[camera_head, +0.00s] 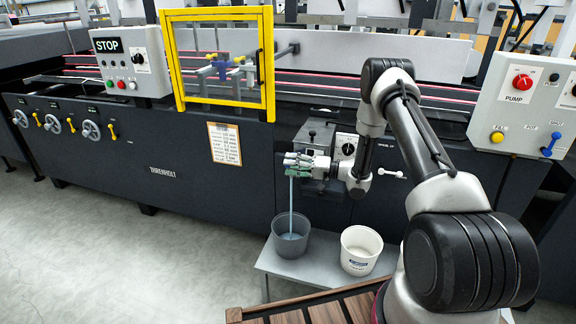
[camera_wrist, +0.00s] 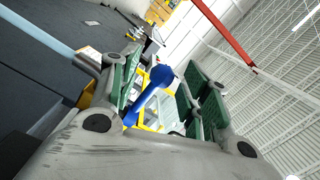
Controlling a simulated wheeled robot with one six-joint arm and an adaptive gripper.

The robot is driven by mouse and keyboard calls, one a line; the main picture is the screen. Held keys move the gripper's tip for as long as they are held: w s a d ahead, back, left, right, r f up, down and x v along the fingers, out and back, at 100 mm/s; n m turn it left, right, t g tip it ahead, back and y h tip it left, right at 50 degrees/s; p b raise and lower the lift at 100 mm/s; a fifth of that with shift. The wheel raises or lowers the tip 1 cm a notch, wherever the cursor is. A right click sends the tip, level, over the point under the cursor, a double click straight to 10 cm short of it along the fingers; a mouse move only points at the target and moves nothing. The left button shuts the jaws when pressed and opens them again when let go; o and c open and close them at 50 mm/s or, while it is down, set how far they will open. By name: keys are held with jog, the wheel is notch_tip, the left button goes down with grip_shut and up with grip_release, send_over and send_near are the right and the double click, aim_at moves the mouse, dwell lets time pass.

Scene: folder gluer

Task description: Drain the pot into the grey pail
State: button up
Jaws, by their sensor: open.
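The glue pot (camera_head: 318,136) is a dark grey box with a lid on the machine's front. A thin blue-grey stream (camera_head: 291,205) falls from beneath my gripper (camera_head: 294,163) into the grey pail (camera_head: 291,245), where blue-grey liquid shows. In the wrist view the stream (camera_wrist: 38,35) crosses the upper left. My gripper is open there, its green-padded fingers on either side of a blue lever (camera_wrist: 149,95). I cannot tell whether a pad touches the lever. In the head view the gripper hides this lever and the outlet.
A white pail (camera_head: 361,252) stands right of the grey pail on a low grey stand (camera_head: 325,275). A dial (camera_head: 347,149) and a white handle (camera_head: 391,173) are beside the pot. Clear floor lies left of the stand.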

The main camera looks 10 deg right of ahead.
jog(key=v, duration=1)
jog(key=shift+s+d+r, duration=0.1)
